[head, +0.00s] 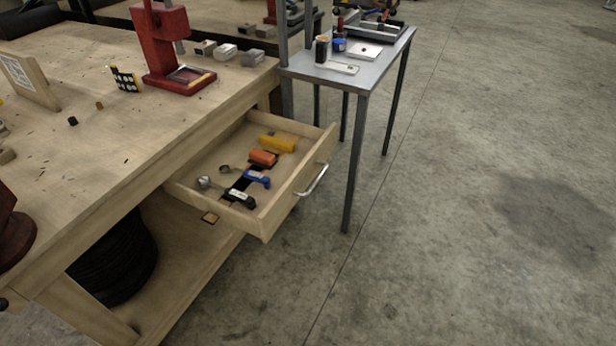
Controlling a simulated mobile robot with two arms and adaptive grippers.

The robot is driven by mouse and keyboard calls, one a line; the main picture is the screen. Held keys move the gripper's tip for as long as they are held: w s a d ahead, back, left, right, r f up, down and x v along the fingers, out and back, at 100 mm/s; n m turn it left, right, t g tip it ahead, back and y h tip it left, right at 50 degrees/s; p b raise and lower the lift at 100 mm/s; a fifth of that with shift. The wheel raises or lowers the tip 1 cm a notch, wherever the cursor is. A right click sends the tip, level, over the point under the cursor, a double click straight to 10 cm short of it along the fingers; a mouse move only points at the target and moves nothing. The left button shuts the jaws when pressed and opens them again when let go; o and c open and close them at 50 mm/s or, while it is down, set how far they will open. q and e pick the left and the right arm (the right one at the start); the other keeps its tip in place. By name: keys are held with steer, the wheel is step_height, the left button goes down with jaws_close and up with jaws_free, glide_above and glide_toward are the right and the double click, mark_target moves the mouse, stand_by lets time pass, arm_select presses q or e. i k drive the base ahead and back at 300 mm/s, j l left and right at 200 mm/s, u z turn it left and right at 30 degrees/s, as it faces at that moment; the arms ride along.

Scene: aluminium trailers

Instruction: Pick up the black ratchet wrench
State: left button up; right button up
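An open wooden drawer (284,201) juts out from the workbench, with a metal handle on its front. Inside it, nearest the near side, lies what looks like the black ratchet wrench (241,198), with a black handle and a round metal head pointing left. A similar blue-handled tool (257,178) lies just beyond it. An orange item (262,157) and a yellow item (278,144) lie farther back. Dark patches show between the tools; I cannot tell whether they are objects or shadow. Neither of my grippers is in view.
The wooden workbench (60,160) fills the left, with a red press (163,50) on it. A grey metal table (375,62) with small items stands behind the drawer. Black tyres (115,262) sit on the shelf below. The concrete floor at the right is clear.

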mark_target(205, 182)
steer(key=u, duration=1.9)
steer(key=i+l, duration=0.15)
steer(key=i, duration=0.3)
steer(key=i+l+u, duration=0.1)
steer(key=i, duration=0.35)
steer(key=i+l+u, duration=0.1)
steer(key=i+l, duration=0.15)
steer(key=i, duration=0.15)
